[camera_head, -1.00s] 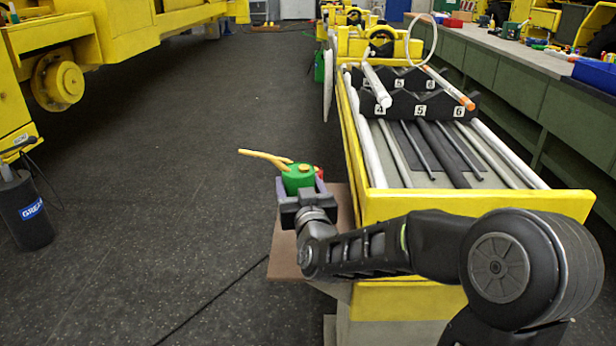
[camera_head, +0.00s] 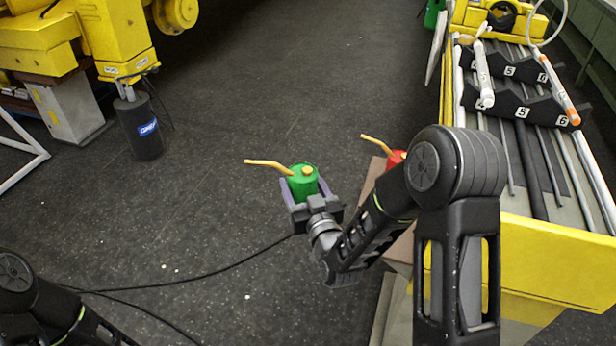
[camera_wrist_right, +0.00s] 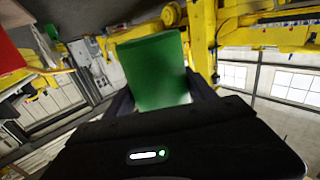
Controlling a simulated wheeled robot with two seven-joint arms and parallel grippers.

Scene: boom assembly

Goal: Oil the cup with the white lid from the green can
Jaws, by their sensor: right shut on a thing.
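The green can (camera_head: 302,181) with a yellow spout is in the head view, held upright in the air left of the yellow cart. My right gripper (camera_head: 303,190) is shut on it, with a finger on either side. In the right wrist view the green can (camera_wrist_right: 155,72) fills the space between the fingers. My left arm shows only at the bottom left of the head view; its gripper is out of the picture. I cannot make out a cup with a white lid.
A red can (camera_head: 395,158) with a yellow spout stands on a brown board (camera_head: 371,184) beside the yellow cart (camera_head: 545,262). A dark grease drum (camera_head: 143,128) stands at left under a yellow machine (camera_head: 110,38). A black cable crosses the open floor.

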